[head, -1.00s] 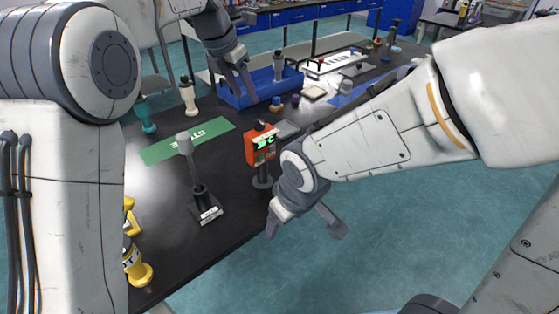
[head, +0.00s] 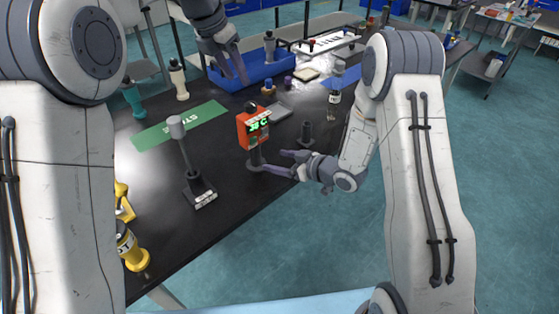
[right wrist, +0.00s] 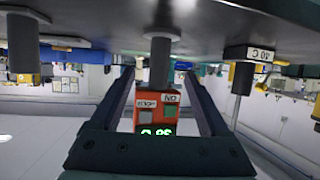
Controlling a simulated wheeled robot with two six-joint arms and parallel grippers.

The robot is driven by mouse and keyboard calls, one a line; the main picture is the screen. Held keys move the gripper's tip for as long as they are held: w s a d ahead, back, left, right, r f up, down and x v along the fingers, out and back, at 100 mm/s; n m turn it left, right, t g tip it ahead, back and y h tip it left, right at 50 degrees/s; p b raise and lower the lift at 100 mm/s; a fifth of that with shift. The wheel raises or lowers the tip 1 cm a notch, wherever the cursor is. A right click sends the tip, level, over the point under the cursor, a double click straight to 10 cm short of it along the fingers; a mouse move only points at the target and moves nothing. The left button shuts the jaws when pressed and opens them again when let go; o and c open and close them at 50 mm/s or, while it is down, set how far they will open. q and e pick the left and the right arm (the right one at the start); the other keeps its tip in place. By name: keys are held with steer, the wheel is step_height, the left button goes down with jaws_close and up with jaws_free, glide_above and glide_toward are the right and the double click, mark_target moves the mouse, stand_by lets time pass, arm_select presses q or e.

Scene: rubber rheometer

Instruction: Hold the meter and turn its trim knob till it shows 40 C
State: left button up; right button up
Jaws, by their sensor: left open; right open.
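The orange meter (head: 253,130) stands upright on a dark post and round foot near the table's front edge. Its green display reads thirty-something C; the second digit is unclear. A dark knob (head: 250,107) is on its top. My right gripper (head: 277,161) is open, low beside the meter's post, with its fingers pointing left towards it. In the right wrist view the meter (right wrist: 157,104) appears upside down between the open fingers, with a gap on both sides and two labelled buttons showing. My left gripper (head: 230,72) is open and empty, behind the meter by the blue tray.
A grey-headed lever on a black base (head: 199,193) stands left of the meter. A short black cylinder (head: 305,133) stands to its right. The blue tray (head: 285,80) and green mat (head: 180,126) lie farther back. A label reading 40 C (right wrist: 260,53) shows in the right wrist view.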

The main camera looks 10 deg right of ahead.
mark_target(260, 157)
steer(key=x, duration=1)
steer(key=shift+w+a, duration=0.15)
